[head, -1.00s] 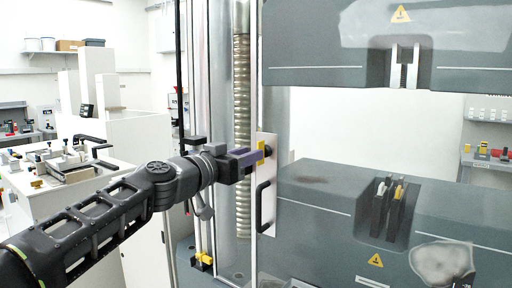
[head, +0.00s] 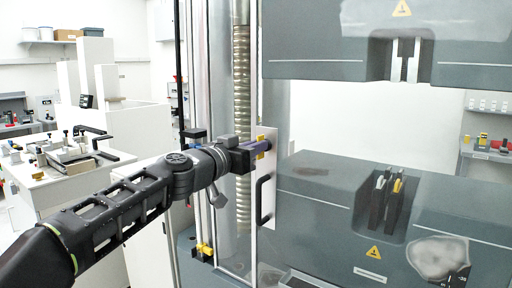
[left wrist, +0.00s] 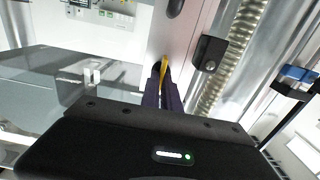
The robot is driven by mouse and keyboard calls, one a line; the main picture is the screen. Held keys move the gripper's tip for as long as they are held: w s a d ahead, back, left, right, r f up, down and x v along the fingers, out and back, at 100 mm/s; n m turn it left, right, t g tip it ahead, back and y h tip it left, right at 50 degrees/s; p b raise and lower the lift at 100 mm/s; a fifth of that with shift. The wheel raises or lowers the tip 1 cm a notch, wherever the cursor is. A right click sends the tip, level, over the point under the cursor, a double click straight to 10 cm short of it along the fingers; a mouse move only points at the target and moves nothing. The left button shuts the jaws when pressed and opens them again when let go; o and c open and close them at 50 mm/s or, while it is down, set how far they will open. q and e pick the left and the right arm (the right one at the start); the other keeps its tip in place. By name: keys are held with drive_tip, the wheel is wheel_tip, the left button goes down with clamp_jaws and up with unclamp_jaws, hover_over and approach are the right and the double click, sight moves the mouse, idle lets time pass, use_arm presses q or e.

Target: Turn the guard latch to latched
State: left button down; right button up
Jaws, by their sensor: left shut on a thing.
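The guard latch is a small yellow lever (left wrist: 163,67) on the pale plate (head: 268,213) at the guard door's edge. In the head view only a bit of its yellow (head: 261,138) shows above my fingers. My left gripper (head: 262,147) comes in from the left and is shut on the latch. In the left wrist view its dark purple fingers (left wrist: 163,88) close around the yellow lever, which points up between them. The fingers hide the latch's lower part, and I cannot tell whether it is fully latched. My right gripper is not in view.
A black door handle (head: 262,200) sits just below the latch. The clear guard stands in front of the grey testing machine (head: 330,185) with its upper and lower grips. A ribbed screw column (head: 242,90) rises behind my gripper. A white bench with equipment stands at left.

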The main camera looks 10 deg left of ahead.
use_arm(q)
drive_tip(key=shift+n, duration=0.6)
drive_tip(key=n, duration=0.5)
drive_tip(key=n+b, duration=0.1)
drive_tip(key=n, duration=1)
drive_tip(key=shift+w+a+f+n, duration=0.1)
drive_tip(key=shift+a+f+n, duration=0.2)
drive_tip(key=shift+f+n, duration=0.1)
idle(0.6)
drive_tip(key=c, duration=1.6)
unclamp_jaws()
drive_tip(key=shift+b, duration=0.3)
